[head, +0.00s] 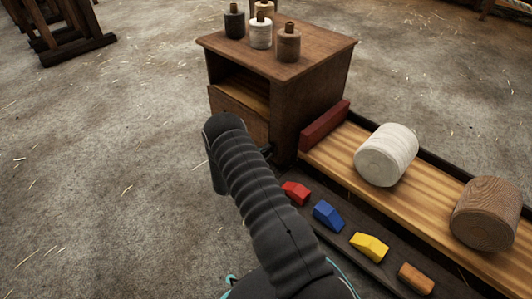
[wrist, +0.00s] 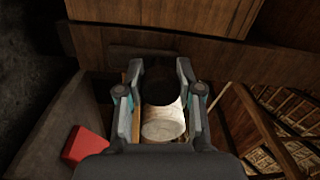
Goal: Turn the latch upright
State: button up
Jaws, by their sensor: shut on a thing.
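The wooden cabinet (head: 310,100) stands near the middle of the head view, with an open upper bay and a wooden panel (head: 240,110) below. My arm covers part of that front, and my gripper is hidden behind it there. In the wrist view my gripper (wrist: 160,66) has its fingertips at the dark wooden face (wrist: 100,35), shut with a gap between the fingers. A short brown bar (wrist: 122,51), which looks like the latch, lies sideways across the picture at the fingertips. The fingers hide part of it, so its exact hold and tilt are unclear.
Several spools (head: 288,43) stand on the cabinet top. To the right, a slatted trough (head: 340,153) carries a white roll (head: 387,155) and a brown roll (head: 485,213). Red (head: 296,192), blue (head: 328,215) and yellow (head: 369,246) blocks lie along its near ledge.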

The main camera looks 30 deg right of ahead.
jog(key=shift+w+a, duration=0.15)
jog(key=o, duration=1.2)
jog(key=shift+c, duration=0.2)
jog(key=v, duration=1.2)
